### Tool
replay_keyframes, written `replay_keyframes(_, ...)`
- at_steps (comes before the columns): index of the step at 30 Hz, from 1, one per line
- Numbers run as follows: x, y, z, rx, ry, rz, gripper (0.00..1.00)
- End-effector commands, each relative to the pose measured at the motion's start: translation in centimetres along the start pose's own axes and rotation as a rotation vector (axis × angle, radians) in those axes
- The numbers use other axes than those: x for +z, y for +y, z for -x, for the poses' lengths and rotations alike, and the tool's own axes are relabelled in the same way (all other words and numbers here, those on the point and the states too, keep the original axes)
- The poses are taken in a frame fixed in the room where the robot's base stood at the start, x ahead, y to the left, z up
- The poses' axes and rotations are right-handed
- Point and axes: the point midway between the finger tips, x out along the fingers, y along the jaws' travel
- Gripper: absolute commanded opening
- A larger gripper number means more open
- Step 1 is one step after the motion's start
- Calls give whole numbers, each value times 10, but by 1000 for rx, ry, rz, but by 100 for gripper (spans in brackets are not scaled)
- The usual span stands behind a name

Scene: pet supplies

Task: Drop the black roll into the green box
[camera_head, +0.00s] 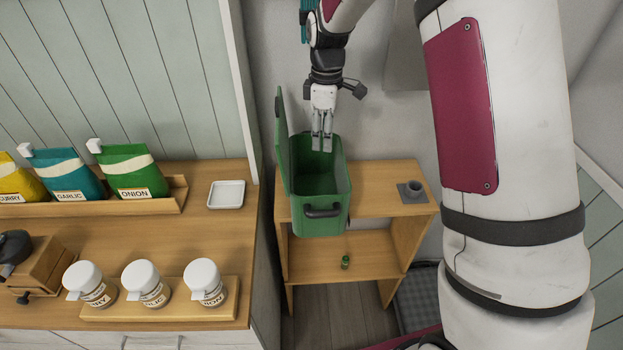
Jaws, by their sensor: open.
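The green box (318,222) stands on the small wooden shelf unit with its lid (283,155) swung open on the left side. My gripper (321,147) points down over the back part of the box's opening, its fingers open and close together in the picture. I see nothing between the fingers. I cannot make out a black roll for sure. A small dark grey cylinder (414,187) on a square grey base sits on the shelf top, right of the box; I cannot tell whether it is the roll. The box's bottom is partly hidden.
The counter (215,225) at left holds spice pouches, white-capped jars (205,283), a white dish (226,194) and a grinder. My arm fills the right side.

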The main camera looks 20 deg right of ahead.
Motion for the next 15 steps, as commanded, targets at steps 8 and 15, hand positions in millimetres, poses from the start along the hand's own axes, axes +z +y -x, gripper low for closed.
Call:
replay_keyframes(8,0,1,45,2,2,-1,47)
replay_keyframes(15,0,0,56,0,0,0,47)
